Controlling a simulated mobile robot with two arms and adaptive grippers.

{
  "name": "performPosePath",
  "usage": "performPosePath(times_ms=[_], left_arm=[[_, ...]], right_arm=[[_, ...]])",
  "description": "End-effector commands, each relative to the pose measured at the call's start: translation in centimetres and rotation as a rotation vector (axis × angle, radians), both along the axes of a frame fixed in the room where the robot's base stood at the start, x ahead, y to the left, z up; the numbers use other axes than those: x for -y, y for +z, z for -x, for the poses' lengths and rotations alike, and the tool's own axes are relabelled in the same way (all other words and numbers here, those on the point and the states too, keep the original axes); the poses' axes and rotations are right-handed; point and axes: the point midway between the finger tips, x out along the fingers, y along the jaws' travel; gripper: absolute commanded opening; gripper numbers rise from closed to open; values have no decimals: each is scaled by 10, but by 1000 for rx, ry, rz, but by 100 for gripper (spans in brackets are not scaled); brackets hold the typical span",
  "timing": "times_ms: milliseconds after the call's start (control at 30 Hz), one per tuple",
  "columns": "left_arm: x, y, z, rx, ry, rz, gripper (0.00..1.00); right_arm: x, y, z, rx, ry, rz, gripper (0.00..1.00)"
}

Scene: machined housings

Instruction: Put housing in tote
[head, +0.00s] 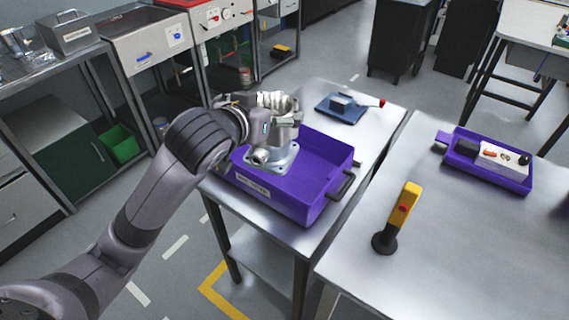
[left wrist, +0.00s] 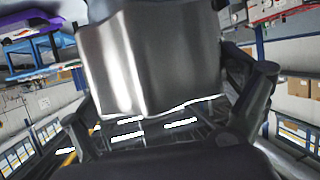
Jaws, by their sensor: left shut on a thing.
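A silvery metal housing (head: 272,160) with a flat flanged base is over the left part of the purple tote (head: 304,209) in the head view. I cannot tell whether its base touches the tote floor. My left gripper (head: 274,112) is shut on the upper part of the housing, with its wrist hiding some of it. In the left wrist view the housing's shiny body (left wrist: 150,62) fills the middle between the fingers. The tote stands on a metal table, with a label on its front and a black handle at its right end. My right gripper is not in view.
A blue tray (head: 354,115) with a small grey block lies behind the tote. On the right table stand a yellow control pendant (head: 403,206) on a black base and a purple tray (head: 460,177) with parts. The right table's middle is clear.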

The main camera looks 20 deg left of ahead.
Motion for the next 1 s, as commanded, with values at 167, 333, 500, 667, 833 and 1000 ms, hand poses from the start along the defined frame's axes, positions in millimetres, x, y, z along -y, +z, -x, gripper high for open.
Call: performPosePath(times_ms=[167, 333, 500, 667, 833, 1000], left_arm=[[5, 6, -52, 8, -126, -1, 34], [2, 12, -83, 11, -193, 0, 34], [0, 6, -94, 7, -214, 1, 34], [-1, -26, -94, 1, -214, 2, 34], [-1, -66, -93, 2, -214, 2, 34], [0, -104, -92, 3, -214, 2, 34]], right_arm=[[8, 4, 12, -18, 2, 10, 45], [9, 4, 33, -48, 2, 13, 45], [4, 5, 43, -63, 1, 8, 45], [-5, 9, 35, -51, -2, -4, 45], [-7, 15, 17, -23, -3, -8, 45], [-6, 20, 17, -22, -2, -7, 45]])
